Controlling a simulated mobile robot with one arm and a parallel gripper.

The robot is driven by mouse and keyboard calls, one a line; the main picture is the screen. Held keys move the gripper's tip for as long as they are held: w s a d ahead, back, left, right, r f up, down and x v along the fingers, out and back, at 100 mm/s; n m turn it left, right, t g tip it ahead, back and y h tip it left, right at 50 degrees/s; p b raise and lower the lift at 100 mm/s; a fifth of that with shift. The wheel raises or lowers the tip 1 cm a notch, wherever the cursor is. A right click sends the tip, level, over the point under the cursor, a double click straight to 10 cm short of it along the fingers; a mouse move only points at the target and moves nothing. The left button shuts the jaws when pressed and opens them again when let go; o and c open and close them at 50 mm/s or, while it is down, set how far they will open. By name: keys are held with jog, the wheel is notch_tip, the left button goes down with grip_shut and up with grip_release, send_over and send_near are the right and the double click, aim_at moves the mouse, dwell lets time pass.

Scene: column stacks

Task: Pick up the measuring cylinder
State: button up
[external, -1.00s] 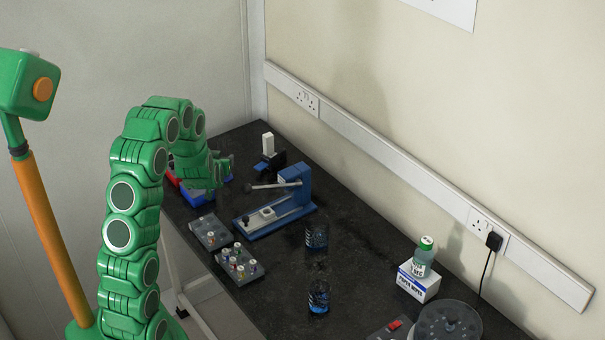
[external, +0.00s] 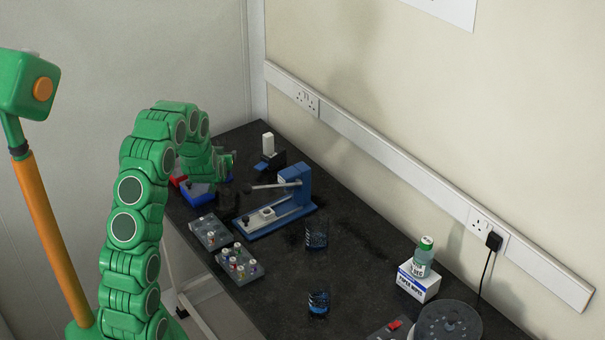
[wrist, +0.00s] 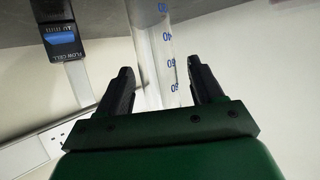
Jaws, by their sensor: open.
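The measuring cylinder (wrist: 166,62) is clear, with blue graduation numbers. It shows in the wrist view, running from the top edge down into the space between the two dark fingers of my gripper (wrist: 161,66). My gripper is open, with a gap visible between the right finger and the cylinder. I cannot tell whether the cylinder is fully between the fingers or a little beyond them. In the external view my gripper (external: 226,161) is at the far left end of the bench, largely hidden by my arm, and I cannot make out the cylinder there.
A dark box labelled flow cell (wrist: 62,40) is left of the cylinder in the wrist view. A bottle (external: 423,258) is on a white box.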

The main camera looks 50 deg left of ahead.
jog(key=shift+a, duration=0.1)
jog(key=c, duration=1.1)
jog(key=shift+r, duration=0.1)
jog(key=shift+w+r, duration=0.1)
jog(key=shift+r, duration=0.5)
jog(key=s+d+r, duration=0.3)
jog(key=r, duration=0.1)
jog(key=s+d+r, duration=0.3)
jog(key=s, duration=0.1)
jog(key=s+d+r, duration=0.3)
jog(key=r, duration=0.1)
jog(key=shift+s+d+r, duration=0.1)
jog(key=shift+s+r, duration=0.2)
jog(key=shift+r, duration=0.05)
